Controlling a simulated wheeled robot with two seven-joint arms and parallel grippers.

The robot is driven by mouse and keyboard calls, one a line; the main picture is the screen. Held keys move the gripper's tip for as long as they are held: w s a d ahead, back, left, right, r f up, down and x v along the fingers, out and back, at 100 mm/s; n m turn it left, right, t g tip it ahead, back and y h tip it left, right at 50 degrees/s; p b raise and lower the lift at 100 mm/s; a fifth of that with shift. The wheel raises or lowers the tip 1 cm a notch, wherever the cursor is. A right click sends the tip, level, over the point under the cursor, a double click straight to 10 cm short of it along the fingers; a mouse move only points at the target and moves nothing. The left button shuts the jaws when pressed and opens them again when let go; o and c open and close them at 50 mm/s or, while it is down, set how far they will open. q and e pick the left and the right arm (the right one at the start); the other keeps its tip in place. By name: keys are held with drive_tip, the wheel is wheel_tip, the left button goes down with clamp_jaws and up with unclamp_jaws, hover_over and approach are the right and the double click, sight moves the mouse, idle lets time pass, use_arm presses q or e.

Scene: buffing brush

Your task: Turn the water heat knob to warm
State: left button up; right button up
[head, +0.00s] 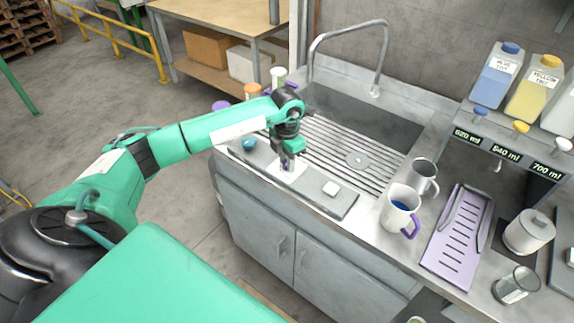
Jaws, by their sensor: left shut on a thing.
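The grey control panel (314,195) lies along the front edge of the sink counter. A white square plate (297,172) sits on its middle. My left gripper (287,164) points down over this plate with its fingers shut on a small knob, which I take as the water heat knob. The fingers hide most of the knob, so its setting cannot be read. A blue round knob (249,144) is on the panel's left end and a white button (331,188) is to the right. My right gripper is not in view.
The sink (345,140) with a curved faucet (377,60) is behind the panel. Two mugs, one white (398,205) and one grey (424,172), stand right of it, beside a purple tray (462,235). Several bottles stand on the dispenser at right. Small containers stand behind my left forearm.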

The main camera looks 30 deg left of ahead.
use_arm(q)
drive_tip(key=m+b, duration=0.4)
drive_tip(key=shift+f+m, duration=0.15)
drive_tip(key=shift+m, duration=0.15)
drive_tip(key=shift+m+b, duration=0.4)
drive_tip(key=shift+b, duration=0.2)
drive_tip(key=shift+m, duration=0.4)
drive_tip(key=shift+r+m+b, duration=0.25)
drive_tip(key=shift+m+b, duration=0.9)
drive_tip(key=shift+m, duration=0.05)
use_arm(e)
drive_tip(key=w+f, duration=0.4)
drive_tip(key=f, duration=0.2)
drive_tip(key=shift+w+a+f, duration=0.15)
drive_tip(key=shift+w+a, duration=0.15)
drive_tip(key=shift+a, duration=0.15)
use_arm(q)
drive_tip(key=o, duration=1)
